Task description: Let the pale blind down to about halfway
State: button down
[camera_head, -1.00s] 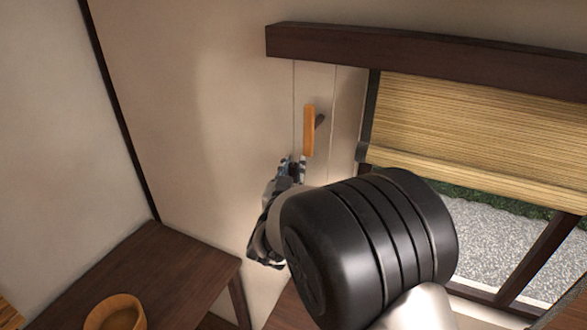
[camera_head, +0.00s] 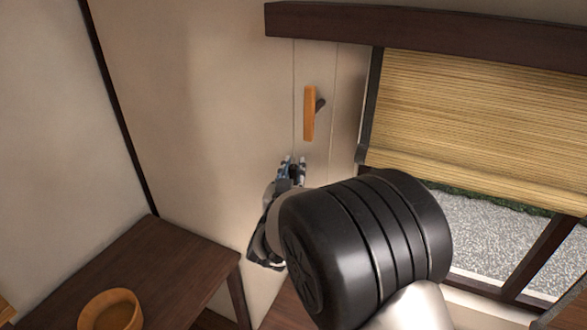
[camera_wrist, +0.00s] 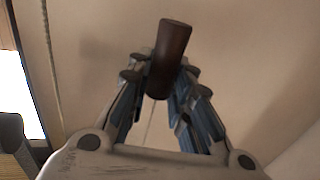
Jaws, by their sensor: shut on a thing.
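The pale bamboo blind (camera_head: 465,125) hangs from a dark header over the window in the head view. It covers the upper part, with its lower edge level and gravel outside showing below. My gripper (camera_head: 292,172) is by the wall left of the window, below the wooden cleat (camera_head: 310,113) and apart from it. In the wrist view its fingers (camera_wrist: 160,85) are shut on a dark brown wooden pull (camera_wrist: 169,58), with a thin cord line behind it. A second cord (camera_wrist: 52,70) runs down on the left there.
The dark header (camera_head: 430,28) spans the top of the window. A dark table (camera_head: 165,265) with a wooden bowl (camera_head: 112,308) stands lower left. The pale wall (camera_head: 220,120) around my gripper is clear apart from the cleat and cords.

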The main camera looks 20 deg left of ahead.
notch_tip(320, 180, down, 18)
jog(key=b, duration=1.3)
jog(key=c, duration=1.4)
grip_release()
jog(key=s, duration=0.4)
jog(key=s+d, duration=0.1)
jog(key=s, duration=0.3)
jog(key=s+d, duration=0.1)
jog(key=s, duration=0.2)
jog(key=shift+s+d, duration=0.1)
jog(key=shift+s, duration=0.3)
